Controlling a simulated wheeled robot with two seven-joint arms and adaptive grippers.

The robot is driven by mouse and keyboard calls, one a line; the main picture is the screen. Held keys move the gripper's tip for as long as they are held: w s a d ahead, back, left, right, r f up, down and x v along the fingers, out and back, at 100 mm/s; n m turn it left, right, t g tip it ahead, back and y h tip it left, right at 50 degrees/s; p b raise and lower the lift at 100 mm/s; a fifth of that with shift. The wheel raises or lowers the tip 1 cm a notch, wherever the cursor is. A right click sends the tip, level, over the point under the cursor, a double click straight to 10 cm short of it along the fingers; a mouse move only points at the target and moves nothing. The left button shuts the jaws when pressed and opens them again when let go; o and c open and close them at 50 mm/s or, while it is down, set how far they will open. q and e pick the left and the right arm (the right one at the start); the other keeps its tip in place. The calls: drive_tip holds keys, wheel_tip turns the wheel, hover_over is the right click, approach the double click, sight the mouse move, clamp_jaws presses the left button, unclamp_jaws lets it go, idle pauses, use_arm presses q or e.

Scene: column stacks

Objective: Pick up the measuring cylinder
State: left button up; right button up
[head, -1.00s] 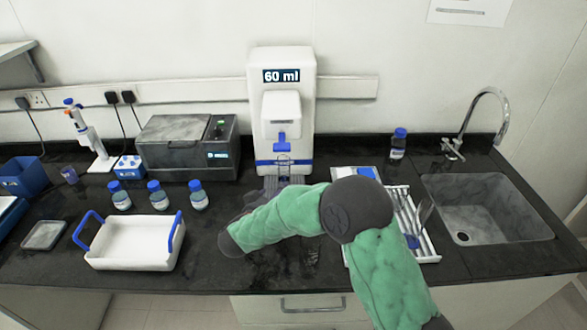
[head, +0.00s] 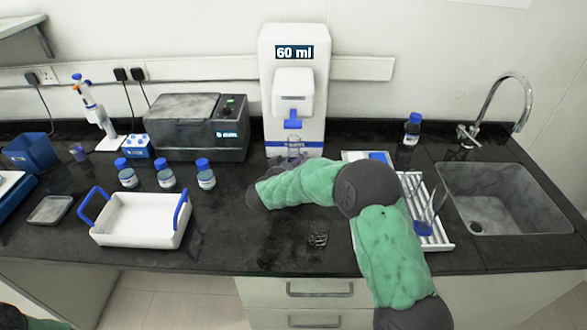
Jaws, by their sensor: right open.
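A clear measuring cylinder (head: 295,151) appears to stand under the blue nozzle of the white dispenser (head: 306,78), which reads 60 ml. Its lower part is hard to see behind my right arm. My right gripper (head: 283,163) is open in front of the dispenser, around its base. My green forearm and wrist hide most of it, and I cannot tell whether its fingers are around the cylinder or just short of it. My left gripper is out of view; only a bit of my left arm shows at the bottom left corner.
A white drying rack (head: 438,243) with glassware lies right of my arm, beside the sink (head: 500,195). A blue-capped bottle (head: 412,130) stands behind it. Left are three blue-capped bottles (head: 166,175), a white tray (head: 138,236) and a grey machine (head: 185,125).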

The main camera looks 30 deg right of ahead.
drive_tip(key=shift+w+d, duration=0.2)
drive_tip(key=shift+d, duration=0.1)
drive_tip(key=shift+c, duration=0.4)
drive_tip(key=c, duration=1.4)
drive_tip(key=shift+c, duration=0.2)
drive_tip(key=shift+r, duration=0.1)
